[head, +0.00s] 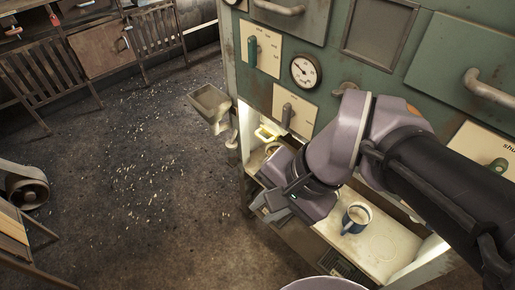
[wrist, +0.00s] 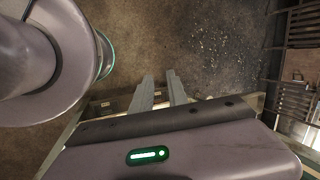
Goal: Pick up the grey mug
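A blue mug (head: 352,222) with a pale inside stands upright on the light shelf, right of my gripper. I cannot make out a clearly grey mug. A small round item (head: 271,149), perhaps a cup, sits in the lit recess and is partly hidden by my arm; its colour is hard to tell. My gripper (head: 268,208) is in front of the shelf's left part, apart from the blue mug. In the wrist view my gripper (wrist: 160,80) shows two fingers with a gap between them and nothing held.
The light shelf (head: 385,250) lies under a green panel (head: 405,75) with handles and a gauge (head: 304,70). A metal scoop-like tray (head: 211,103) juts out at the panel's left edge. The floor (head: 130,180) at left is open, with scattered bits. Wooden racks stand at the back left.

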